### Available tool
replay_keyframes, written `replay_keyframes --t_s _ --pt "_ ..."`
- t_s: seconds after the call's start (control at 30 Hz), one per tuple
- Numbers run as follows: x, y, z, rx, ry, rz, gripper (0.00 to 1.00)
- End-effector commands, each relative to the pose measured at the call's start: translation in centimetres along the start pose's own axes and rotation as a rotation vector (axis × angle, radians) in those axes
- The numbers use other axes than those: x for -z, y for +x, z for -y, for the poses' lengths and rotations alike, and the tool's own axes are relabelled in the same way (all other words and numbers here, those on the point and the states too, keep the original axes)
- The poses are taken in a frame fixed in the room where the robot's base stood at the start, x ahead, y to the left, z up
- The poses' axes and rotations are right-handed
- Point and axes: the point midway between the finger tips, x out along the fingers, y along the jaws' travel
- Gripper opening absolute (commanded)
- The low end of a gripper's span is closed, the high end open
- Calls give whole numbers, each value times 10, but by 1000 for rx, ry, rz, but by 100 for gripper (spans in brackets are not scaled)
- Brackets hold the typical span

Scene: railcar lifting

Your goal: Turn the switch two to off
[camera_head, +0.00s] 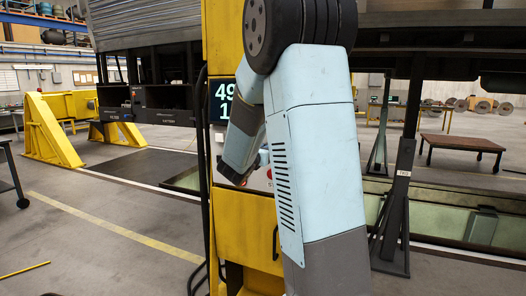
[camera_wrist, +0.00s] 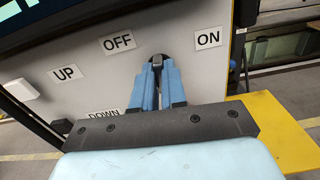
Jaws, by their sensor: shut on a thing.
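In the wrist view a small dark switch knob (camera_wrist: 157,59) sits on a light grey panel (camera_wrist: 185,35), between the OFF label (camera_wrist: 118,42) and the ON label (camera_wrist: 208,38). The blue fingers of my gripper (camera_wrist: 157,72) are shut on this knob and hide most of it. No number marking the switch as two is visible. In the head view my arm covers my gripper and the switch.
The wrist view shows an UP label (camera_wrist: 67,74), a partly hidden DOWN label (camera_wrist: 104,114) and a white knob (camera_wrist: 20,89) at left. A yellow ledge (camera_wrist: 275,130) juts out at lower right. In the head view the yellow column (camera_head: 222,45) carries a digital display (camera_head: 222,100).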

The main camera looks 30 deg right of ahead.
Motion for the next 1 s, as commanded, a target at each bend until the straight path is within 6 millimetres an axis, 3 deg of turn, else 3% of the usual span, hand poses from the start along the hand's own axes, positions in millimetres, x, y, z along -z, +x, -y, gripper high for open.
replay_keyframes --t_s 0.7,0.73,1.0 --pt "0 2 3 7 -78 1 0" --pt "0 2 3 7 -78 1 14" --pt "0 1 1 3 -77 1 37"
